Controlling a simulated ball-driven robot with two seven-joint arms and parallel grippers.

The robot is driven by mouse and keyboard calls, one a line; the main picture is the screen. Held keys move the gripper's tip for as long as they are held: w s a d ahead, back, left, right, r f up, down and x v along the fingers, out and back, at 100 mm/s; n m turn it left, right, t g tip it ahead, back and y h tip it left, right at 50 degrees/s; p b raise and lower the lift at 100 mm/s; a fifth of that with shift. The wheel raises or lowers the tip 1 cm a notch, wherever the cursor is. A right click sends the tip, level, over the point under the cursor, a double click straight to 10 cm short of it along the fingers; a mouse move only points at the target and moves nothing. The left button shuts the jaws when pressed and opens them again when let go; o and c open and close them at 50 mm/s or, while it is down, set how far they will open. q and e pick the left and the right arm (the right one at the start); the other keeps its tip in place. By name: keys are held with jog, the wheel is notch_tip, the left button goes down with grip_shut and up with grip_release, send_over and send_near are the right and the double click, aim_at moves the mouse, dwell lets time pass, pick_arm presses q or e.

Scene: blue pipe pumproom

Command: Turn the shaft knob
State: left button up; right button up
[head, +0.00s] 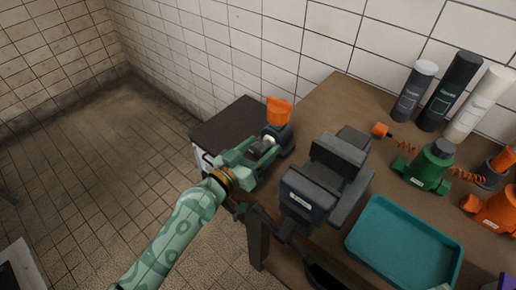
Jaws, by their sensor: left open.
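A small dark device (285,139) with an orange top (278,112) stands at the table's left corner, near the wall. A pale round part, which may be the shaft knob (268,140), shows on its near left side, close to my gripper. My left gripper (257,151), pale green, is open with its fingers pointing at this side of the device. I cannot tell whether a finger touches the pale part. The fingers partly hide the device's lower side. My right gripper is not in view.
A dark grey vise-like block (309,194) stands close to the right of my left gripper. A teal tray (366,244), a green device (429,168) and several bottles (414,91) are farther right on the wooden table (335,98). A black-topped cabinet (225,124) stands behind the gripper.

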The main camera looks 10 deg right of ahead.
pick_arm(q)
jog(key=b+v, duration=0.1)
jog(key=v, duration=1.5)
jog(key=shift+s, duration=0.15)
jog(key=shift+a, duration=0.15)
